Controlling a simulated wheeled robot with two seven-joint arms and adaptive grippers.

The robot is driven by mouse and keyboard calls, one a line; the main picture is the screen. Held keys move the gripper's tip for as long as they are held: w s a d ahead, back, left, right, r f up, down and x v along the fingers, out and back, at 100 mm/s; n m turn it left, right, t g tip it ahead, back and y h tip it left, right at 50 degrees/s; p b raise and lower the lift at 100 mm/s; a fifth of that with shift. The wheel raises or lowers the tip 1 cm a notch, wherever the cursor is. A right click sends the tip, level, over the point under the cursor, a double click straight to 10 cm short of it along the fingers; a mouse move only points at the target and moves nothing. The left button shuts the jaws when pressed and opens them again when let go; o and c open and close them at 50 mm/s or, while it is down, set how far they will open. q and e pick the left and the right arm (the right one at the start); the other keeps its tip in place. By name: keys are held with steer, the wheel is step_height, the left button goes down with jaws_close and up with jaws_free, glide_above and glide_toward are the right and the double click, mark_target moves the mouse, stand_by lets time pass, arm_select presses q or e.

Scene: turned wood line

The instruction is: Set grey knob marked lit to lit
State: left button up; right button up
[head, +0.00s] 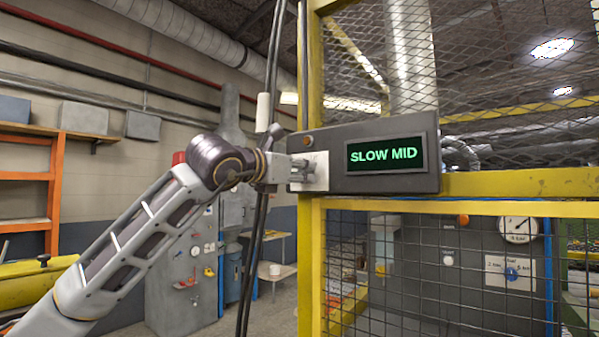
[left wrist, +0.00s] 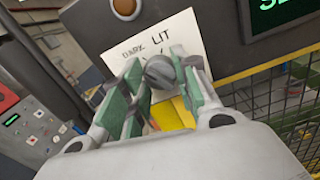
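The grey knob (left wrist: 160,71) sits on a white plate (left wrist: 130,38) lettered DARK on the left and LIT on the right. My left gripper's green-padded fingers (left wrist: 163,82) are on both sides of the knob and appear to press on it. Which mark the knob points to is hard to tell, as the fingers partly cover it. In the head view my left gripper (head: 305,173) reaches the white plate (head: 321,160) on the dark control box and hides the knob. My right gripper is not in view.
The dark box (head: 400,131) carries a green-lettered display (head: 386,154) reading SLOW MID, and an amber round button (left wrist: 124,6) above the plate. The box is on a yellow frame (head: 520,184) with wire mesh. Black cables (head: 258,240) hang close beside my left wrist.

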arm_select(q)
steer(key=shift+c, duration=1.3)
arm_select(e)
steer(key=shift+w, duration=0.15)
